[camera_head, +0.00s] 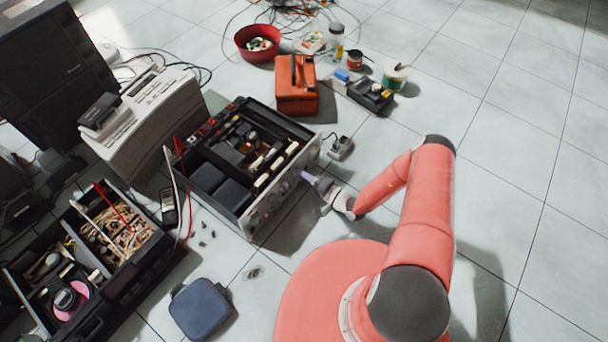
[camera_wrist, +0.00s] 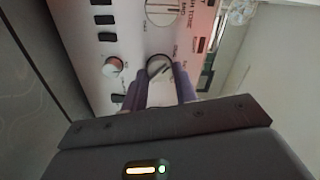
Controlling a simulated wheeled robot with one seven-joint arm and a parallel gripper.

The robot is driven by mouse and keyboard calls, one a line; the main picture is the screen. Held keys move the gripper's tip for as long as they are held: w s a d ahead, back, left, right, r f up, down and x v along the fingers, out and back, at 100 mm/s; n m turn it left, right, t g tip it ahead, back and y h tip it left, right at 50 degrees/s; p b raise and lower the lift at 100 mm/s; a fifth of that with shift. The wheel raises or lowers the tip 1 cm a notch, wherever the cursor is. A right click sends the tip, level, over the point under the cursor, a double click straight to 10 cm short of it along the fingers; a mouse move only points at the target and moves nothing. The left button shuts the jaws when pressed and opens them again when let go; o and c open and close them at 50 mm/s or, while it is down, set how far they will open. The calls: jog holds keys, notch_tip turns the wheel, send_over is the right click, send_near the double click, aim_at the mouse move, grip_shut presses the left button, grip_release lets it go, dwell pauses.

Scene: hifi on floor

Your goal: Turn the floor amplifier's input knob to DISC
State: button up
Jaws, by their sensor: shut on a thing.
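The floor amplifier (camera_head: 282,196) stands open-topped on the tiles, its silver front panel facing my arm. My gripper (camera_head: 308,177) is level with that panel, at its right part. In the wrist view the two purple-grey fingers of my gripper (camera_wrist: 160,78) are shut on a dark-rimmed round knob (camera_wrist: 158,66), one finger on each side. The knob's face carries a slanted line, and small lettering around it is too blurred to read. A larger pale knob (camera_wrist: 165,10) lies above it and a smaller silver knob (camera_wrist: 113,66) to its left.
A small grey metal box (camera_head: 340,148) with a cable sits just beyond the amplifier's right corner. An orange case (camera_head: 297,88) stands behind. An open toolbox (camera_head: 128,275) and a blue pouch (camera_head: 200,309) lie to the left. Floor tiles on the right are clear.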

dwell(0.4)
jog(key=o, duration=1)
jog(key=shift+c, duration=0.2)
jog(key=v, duration=0.8)
